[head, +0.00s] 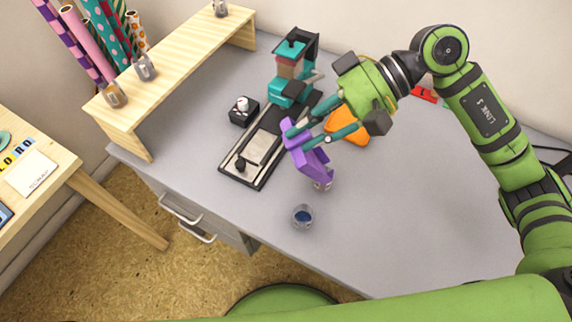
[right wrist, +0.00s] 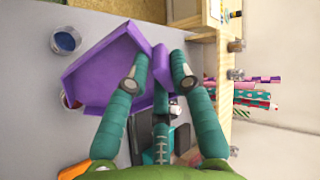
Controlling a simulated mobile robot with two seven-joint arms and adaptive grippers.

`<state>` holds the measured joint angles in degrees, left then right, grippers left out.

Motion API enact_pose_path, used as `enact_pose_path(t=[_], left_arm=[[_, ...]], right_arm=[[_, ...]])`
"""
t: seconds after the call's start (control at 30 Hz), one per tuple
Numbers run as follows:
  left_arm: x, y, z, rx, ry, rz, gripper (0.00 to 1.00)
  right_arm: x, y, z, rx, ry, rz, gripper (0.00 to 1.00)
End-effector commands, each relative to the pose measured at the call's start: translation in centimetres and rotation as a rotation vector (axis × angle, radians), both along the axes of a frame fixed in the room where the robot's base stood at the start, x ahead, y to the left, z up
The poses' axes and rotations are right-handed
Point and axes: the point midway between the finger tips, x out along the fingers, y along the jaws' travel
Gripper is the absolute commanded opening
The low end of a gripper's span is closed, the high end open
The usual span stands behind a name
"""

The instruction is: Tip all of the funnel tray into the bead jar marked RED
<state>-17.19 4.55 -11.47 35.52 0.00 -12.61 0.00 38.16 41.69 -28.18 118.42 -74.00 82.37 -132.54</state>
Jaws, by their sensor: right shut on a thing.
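The purple funnel tray (head: 312,162) is held by its handle end in my right gripper (head: 316,127), which is shut on it. It hangs tilted over the desk, its narrow end low and toward the near side. In the right wrist view the tray (right wrist: 108,70) shows a bare purple inside; I make out no beads. A small clear jar (head: 322,186) stands right under the tray's low end, partly hidden by it. In the right wrist view a reddish bit of it shows at the tray's edge. No RED marking is readable. My left gripper is not in view.
A jar with blue contents (head: 303,216) stands nearby, toward the desk's front edge. A teal press (head: 290,75), a black tray (head: 262,150), a black inkpad box (head: 243,111) and an orange thing (head: 350,128) lie behind. A wooden shelf (head: 175,62) holds several jars.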

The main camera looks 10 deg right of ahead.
Motion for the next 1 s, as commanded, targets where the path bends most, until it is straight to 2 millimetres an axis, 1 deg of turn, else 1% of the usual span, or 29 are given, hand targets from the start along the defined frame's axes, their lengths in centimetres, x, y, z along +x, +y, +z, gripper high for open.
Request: enact_pose_path(t=[0.53, 1.0], left_arm=[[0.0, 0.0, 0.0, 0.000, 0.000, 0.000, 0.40], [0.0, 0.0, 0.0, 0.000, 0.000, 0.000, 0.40]], right_arm=[[0.0, 0.2, 0.0, -0.009, -0.003, 0.002, 0.05], [-0.5, 2.6, -1.3, -0.194, -0.041, 0.004, 0.05]])
